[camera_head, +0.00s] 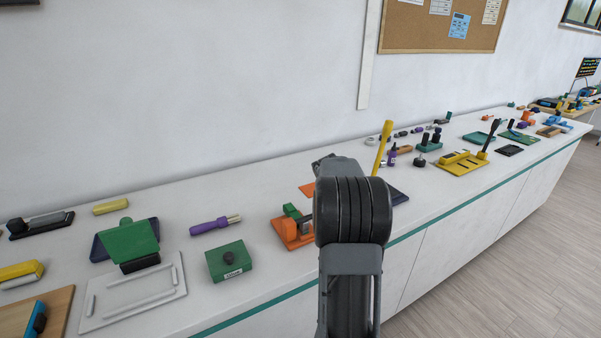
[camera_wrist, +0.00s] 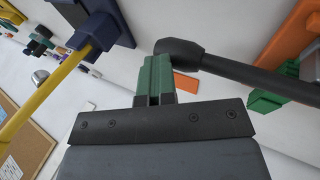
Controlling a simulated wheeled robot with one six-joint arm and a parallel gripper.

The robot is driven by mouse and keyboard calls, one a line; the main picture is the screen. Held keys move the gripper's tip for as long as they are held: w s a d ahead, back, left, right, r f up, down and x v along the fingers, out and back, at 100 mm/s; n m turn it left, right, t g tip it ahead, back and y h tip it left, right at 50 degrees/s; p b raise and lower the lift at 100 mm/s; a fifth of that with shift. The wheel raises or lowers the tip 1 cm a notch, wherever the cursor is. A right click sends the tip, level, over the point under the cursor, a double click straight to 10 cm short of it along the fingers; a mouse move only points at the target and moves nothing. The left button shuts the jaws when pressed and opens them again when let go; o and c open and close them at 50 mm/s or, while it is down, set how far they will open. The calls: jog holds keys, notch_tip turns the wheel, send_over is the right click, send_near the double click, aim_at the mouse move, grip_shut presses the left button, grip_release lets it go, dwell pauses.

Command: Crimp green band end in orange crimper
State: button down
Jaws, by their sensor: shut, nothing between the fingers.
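The orange crimper (camera_head: 284,238) stands on the counter just left of my arm in the camera_head view, partly hidden by it. A green piece (camera_head: 292,212) sits at its grey block; I cannot tell whether it is the band end. In the camera_wrist view the orange crimper (camera_wrist: 291,33) is at the upper right, with green (camera_wrist: 264,101) beside it. A dark round-ended bar (camera_wrist: 245,71) runs from there toward my fingertips. My gripper (camera_wrist: 157,66) has green fingers, closed together and empty, close to the bar's end; contact is unclear. My arm hides the gripper in the camera_head view.
A yellow lever (camera_head: 382,147) on a navy base (camera_head: 398,195) rises just right of my arm. A green box (camera_head: 229,261) and a purple-handled tool (camera_head: 211,226) lie left of the crimper. A yellow fixture (camera_head: 462,164) stands farther right. The wall is behind.

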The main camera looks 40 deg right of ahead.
jog(key=shift+s+f, duration=0.15)
jog(key=shift+f, duration=0.25)
notch_tip(320, 180, up, 15)
jog(key=s+p, duration=0.2)
jog(key=shift+s+a+f, duration=0.2)
jog(key=shift+s, duration=0.05)
dwell(1.2)
